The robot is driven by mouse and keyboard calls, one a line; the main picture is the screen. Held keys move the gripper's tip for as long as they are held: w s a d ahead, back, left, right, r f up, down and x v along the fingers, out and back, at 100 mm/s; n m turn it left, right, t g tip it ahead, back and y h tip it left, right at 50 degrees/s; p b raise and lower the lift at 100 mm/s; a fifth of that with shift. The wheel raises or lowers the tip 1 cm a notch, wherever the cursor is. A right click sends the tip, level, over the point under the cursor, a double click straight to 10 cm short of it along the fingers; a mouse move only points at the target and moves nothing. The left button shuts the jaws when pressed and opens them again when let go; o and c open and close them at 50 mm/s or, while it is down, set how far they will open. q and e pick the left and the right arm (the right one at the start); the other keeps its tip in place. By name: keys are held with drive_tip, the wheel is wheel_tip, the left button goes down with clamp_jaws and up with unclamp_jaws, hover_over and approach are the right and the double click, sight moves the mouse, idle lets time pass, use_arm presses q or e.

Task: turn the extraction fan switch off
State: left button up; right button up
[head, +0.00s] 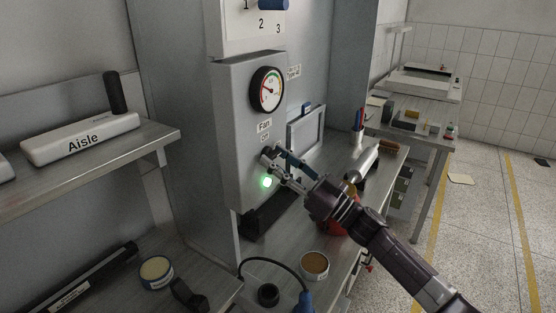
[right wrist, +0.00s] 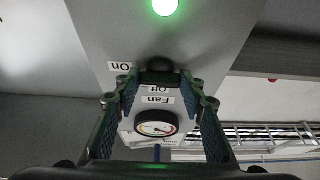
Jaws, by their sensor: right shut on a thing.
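The grey fan control box (head: 233,135) hangs on the cabinet, with a "Fan" label (head: 264,125) and an "Off" label just below it. A green lamp (head: 267,182) glows on the box. My right gripper (head: 274,160) is at the box front, just above the lamp. In the right wrist view, which is upside down, the dark fan switch (right wrist: 159,66) lies between the fingertips of my right gripper, shut on it. The "On" label (right wrist: 121,66) is beside it and the "Off" label is partly hidden. The switch's exact angle is hard to tell. My left gripper is not in view.
Below are a bench with an open tin (head: 314,265) and a blue plug (head: 303,302). A shelf with an "Aisle" box (head: 80,138) is at left.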

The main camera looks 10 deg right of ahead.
drive_tip(key=n+g+y+b, duration=0.1)
drive_tip(key=n+g+b, duration=0.1)
drive_tip(key=n, duration=0.2)
drive_tip(key=n+g+y+b, duration=0.1)
drive_tip(key=n+g+b, duration=0.1)
drive_tip(key=n, duration=0.3)
drive_tip(key=n+g+b, duration=0.2)
drive_tip(key=n, duration=0.2)
drive_tip(key=shift+w+d+y, duration=0.2)
drive_tip(key=shift+y, duration=0.2)
drive_tip(key=n, duration=0.2)
drive_tip(key=n+g+b, duration=0.1)
drive_tip(key=n+g, duration=0.1)
drive_tip(key=n, duration=0.1)
drive_tip(key=shift+r+n+h, duration=0.25)
drive_tip(key=shift+n+h, duration=0.05)
drive_tip(key=shift+h, duration=0.1)
drive_tip(key=shift+n+g+h, duration=0.4)
drive_tip(key=shift+n+h, duration=0.2)
drive_tip(key=shift+n, duration=1.3)
drive_tip(key=o, duration=1.2)
drive_tip(key=shift+c, duration=0.2)
